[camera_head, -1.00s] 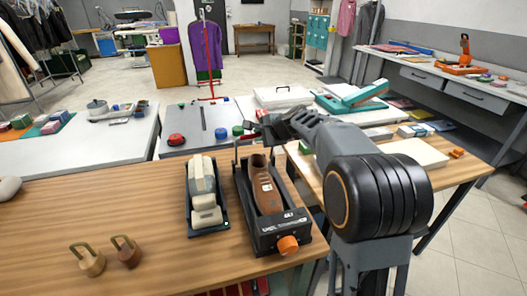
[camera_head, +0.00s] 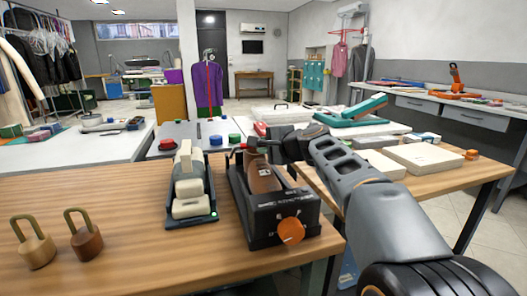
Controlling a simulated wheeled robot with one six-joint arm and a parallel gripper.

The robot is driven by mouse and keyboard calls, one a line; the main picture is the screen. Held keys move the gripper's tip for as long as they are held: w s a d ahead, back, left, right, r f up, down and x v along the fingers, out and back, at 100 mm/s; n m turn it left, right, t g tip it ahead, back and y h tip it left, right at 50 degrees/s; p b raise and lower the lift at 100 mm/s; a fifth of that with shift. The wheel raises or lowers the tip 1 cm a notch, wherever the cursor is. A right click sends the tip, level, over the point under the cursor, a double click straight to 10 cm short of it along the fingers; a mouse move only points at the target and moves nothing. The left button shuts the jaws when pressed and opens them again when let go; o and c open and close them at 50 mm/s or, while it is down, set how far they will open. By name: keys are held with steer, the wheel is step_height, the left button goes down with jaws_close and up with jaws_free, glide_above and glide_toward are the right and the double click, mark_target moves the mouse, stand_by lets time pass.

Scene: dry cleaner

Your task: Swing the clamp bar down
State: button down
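A black shoe device (camera_head: 262,226) with an orange knob (camera_head: 291,231) stands on the wooden table. A brown shoe (camera_head: 263,178) sits in it. A thin dark bar (camera_head: 237,158) with a little red near its top stands at the back left of the device; it looks like the clamp bar, raised. My gripper (camera_head: 268,146) is at the back of the device, beside or at the top of this bar, above the shoe. The fingers are small, dark and partly hidden, so I cannot tell whether they are open, shut or touching the bar.
A beige device in a dark tray (camera_head: 190,195) stands close on the left. Two wooden blocks with loop handles (camera_head: 87,240) are at the front left. Between them the table (camera_head: 130,200) is clear. Pale flat boxes (camera_head: 424,158) lie on the right.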

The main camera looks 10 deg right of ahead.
steer(key=shift+s+f+b, duration=0.3)
steer(key=shift+f+b, duration=0.2)
steer(key=shift+f, duration=0.15)
steer(key=shift+s+f+b, duration=0.25)
steer(key=shift+f+b, duration=0.2)
steer(key=shift+f, duration=0.2)
steer(key=c, duration=1.1)
jaws_free()
steer(key=shift+o, duration=0.2)
